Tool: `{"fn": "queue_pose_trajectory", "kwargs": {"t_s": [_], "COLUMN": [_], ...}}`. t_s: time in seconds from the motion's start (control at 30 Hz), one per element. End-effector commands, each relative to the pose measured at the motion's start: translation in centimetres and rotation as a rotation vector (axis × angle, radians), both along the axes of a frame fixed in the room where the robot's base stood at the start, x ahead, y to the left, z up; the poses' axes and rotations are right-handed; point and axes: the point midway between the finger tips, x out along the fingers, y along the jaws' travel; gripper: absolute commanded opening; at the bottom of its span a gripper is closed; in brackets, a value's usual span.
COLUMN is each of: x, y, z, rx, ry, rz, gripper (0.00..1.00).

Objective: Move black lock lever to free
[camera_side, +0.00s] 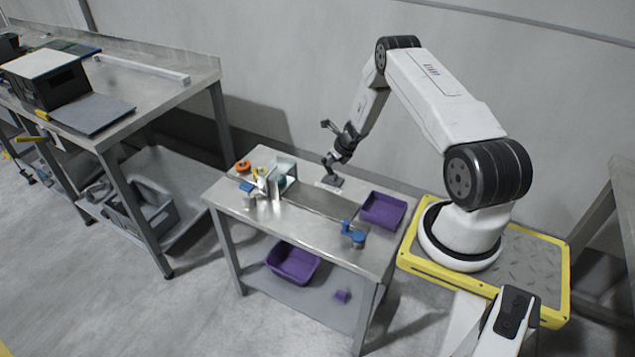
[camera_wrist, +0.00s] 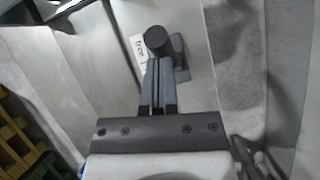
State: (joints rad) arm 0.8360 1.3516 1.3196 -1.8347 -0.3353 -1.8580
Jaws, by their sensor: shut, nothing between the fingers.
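The black lock lever shows in the wrist view as a round dark knob (camera_wrist: 157,39) with a dark grey base (camera_wrist: 181,62) to its right. A white label reading "free" (camera_wrist: 138,47) lies just left of the knob. In the side view the small dark lever (camera_side: 333,181) stands near the back edge of the steel table. My gripper (camera_wrist: 159,63) is shut and empty, its fingertips just below the knob in the picture. I cannot tell whether they touch it. In the side view my gripper (camera_side: 329,160) points down at the lever, hiding part of it.
The steel table (camera_side: 238,212) also holds a purple tray (camera_side: 383,209) and a blue-topped fitting (camera_side: 353,233) at right. An orange round part (camera_side: 243,166) and a clear upright panel (camera_side: 284,172) stand at left. A purple bin (camera_side: 292,263) sits on the lower shelf.

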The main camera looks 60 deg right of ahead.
Motion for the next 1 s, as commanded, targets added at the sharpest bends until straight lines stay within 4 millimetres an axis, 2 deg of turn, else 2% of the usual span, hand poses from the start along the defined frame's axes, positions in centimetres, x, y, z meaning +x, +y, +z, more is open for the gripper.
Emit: {"fn": "queue_pose_trajectory", "kwargs": {"t_s": [0.03,0.33,0.67,0.87,1.0], "x": [0.8,0.6,-1.4,-3.5,-2.7], "y": [0.3,0.3,0.5,0.9,1.0], "z": [0.1,0.2,1.3,2.3,4.4], "rx": [0.002,0.003,0.001,0.001,-0.002], "ry": [-0.011,-0.011,-0.007,-0.004,-0.005], "rz": [0.003,0.003,0.001,-0.003,0.002], "gripper": [0.0,0.0,0.0,0.0,0.0]}}
